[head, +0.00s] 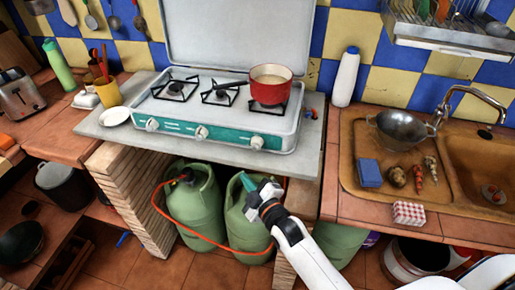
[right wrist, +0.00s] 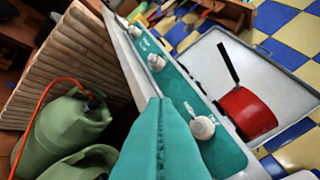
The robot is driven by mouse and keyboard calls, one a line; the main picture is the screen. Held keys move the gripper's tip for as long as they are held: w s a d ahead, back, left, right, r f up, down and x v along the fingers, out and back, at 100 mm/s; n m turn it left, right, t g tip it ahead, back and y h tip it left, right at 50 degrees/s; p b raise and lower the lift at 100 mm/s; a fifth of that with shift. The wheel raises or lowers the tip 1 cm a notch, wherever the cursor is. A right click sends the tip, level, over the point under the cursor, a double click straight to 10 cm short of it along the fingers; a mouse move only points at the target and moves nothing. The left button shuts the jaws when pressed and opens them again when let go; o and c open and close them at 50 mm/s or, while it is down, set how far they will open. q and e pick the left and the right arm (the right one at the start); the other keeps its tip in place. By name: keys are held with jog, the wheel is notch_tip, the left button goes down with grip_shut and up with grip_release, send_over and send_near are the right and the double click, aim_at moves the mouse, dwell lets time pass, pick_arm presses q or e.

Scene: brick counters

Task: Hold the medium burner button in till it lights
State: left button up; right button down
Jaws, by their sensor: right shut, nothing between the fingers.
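The white camping stove (head: 225,105) has a teal front panel with three white knobs: left (head: 152,124), middle (head: 202,131) and right (head: 257,142). The knobs also show in the right wrist view, the middle one (right wrist: 156,62) and the right one (right wrist: 201,127). I cannot tell which belongs to the medium burner. No flame shows. A red pan (head: 270,86) sits on the right burner, its handle reaching left over the middle burner (head: 220,96). My right gripper (head: 248,182) is shut and empty, below and in front of the panel, apart from the knobs. My left gripper is not in view.
Green gas bottles (head: 190,205) with an orange hose stand under the stove slab, beside a brick pillar (head: 130,200). A small white dish (head: 115,116) lies left of the stove, a white bottle (head: 345,78) right of it. The sink (head: 475,165) is at the right.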

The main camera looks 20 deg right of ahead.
aim_at(255, 147)
jog(key=shift+w+d+f+b, duration=0.1)
jog(key=shift+w+d+b, duration=0.45)
jog(key=shift+w+d, duration=0.5)
jog(key=shift+w+d+r+b, duration=0.1)
jog(key=shift+w+d+b, duration=0.5)
jog(key=shift+w, duration=0.8)
jog(key=shift+w+d+f+b, duration=0.1)
jog(key=shift+w+d+b, duration=0.45)
jog(key=shift+w+d, duration=0.5)
jog(key=shift+w+a, duration=0.15)
jog(key=shift+a, duration=0.05)
jog(key=shift+w+d, duration=0.2)
jog(key=shift+w, duration=0.15)
